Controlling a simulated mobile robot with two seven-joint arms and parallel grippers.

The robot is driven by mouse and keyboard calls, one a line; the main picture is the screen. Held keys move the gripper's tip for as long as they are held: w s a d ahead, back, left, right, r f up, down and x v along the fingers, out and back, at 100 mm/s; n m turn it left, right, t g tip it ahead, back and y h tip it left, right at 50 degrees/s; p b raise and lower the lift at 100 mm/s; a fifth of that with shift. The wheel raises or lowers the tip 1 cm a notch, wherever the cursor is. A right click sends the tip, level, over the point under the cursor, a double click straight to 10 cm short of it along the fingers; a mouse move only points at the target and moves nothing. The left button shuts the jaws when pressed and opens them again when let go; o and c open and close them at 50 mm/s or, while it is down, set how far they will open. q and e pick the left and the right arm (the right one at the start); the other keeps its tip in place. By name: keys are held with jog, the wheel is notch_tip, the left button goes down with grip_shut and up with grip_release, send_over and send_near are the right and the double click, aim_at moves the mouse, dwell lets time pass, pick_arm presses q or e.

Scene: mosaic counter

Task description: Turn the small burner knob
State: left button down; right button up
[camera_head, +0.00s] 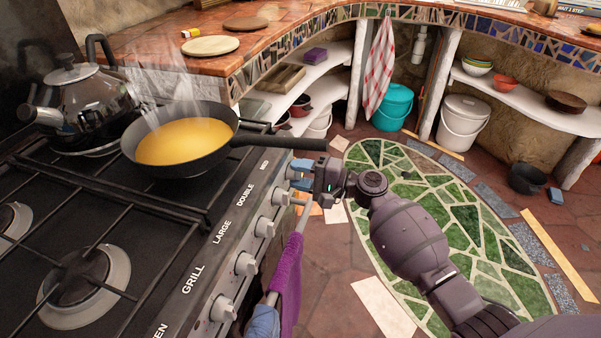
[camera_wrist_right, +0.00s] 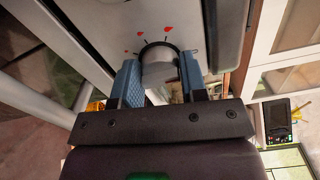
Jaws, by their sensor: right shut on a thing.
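The small burner knob (camera_wrist_right: 158,66) shows in the right wrist view as a pale round knob with a dark ring, red marks on the panel around it. It sits between the blue fingers of my right gripper (camera_wrist_right: 160,72), which is shut on it. In the head view my right gripper (camera_head: 300,175) is at the far end of the stove's knob row, just under the pan handle, and hides this knob. The label above it is hidden by the handle. My left gripper is not in view.
A pan of yellow liquid (camera_head: 185,140) steams on the stove, its handle (camera_head: 285,143) reaching over the front edge near my right gripper. A kettle (camera_head: 85,95) stands behind. Other knobs (camera_head: 264,227) line the panel. A purple cloth (camera_head: 290,275) hangs from the rail.

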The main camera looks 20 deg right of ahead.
dwell(0.3)
jog(key=o, duration=0.9)
jog(key=shift+d, duration=0.15)
